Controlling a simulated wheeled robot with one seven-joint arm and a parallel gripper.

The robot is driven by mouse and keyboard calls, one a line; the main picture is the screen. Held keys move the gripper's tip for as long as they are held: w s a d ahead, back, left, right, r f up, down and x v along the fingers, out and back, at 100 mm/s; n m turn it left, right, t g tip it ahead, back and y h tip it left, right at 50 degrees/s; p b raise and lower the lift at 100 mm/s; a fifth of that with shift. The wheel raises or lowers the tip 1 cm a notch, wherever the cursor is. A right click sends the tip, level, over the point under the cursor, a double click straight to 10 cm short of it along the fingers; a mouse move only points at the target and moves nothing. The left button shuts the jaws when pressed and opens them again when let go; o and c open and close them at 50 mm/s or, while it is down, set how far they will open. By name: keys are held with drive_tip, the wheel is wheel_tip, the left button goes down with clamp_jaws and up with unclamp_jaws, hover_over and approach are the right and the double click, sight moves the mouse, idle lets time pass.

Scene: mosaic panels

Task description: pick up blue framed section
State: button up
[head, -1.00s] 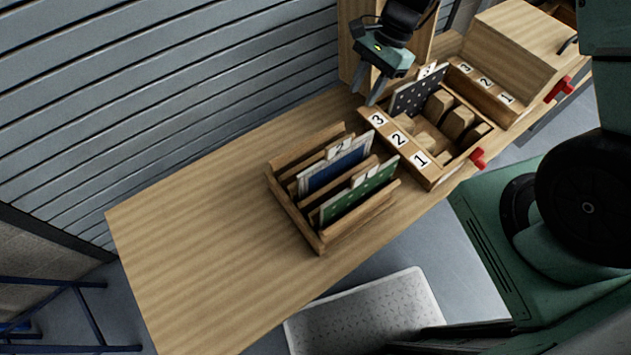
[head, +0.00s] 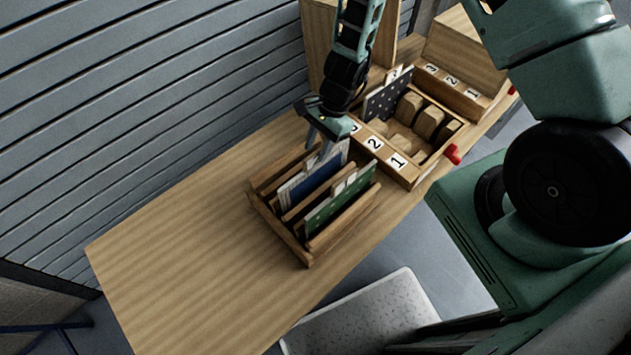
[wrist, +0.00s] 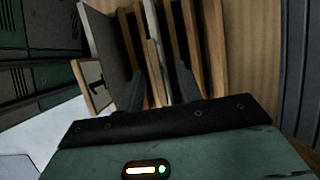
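The blue framed section (head: 316,182) is a dark blue panel with a pale frame, standing in the back part of the wooden rack (head: 281,235). My gripper (head: 319,149) is at the panel's top edge near its tab, fingers pointing down, and partly covers it. In the wrist view my fingers (wrist: 160,85) are spread, with a thin pale upright edge (wrist: 152,40) between them, apparently the blue section's. Whether either finger touches it cannot be told. The blue face is hidden in the wrist view.
A green dotted panel (head: 340,199) stands in front of the blue one in the same rack. To the right is a numbered wooden holder (head: 408,179) with a black dotted panel (head: 386,95) and a red knob (head: 452,154). The table's left side (head: 190,265) is clear.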

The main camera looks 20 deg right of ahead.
sight(314, 173)
drive_tip(key=shift+x, duration=2)
clamp_jaws()
drive_tip(key=shift+r, duration=0.1)
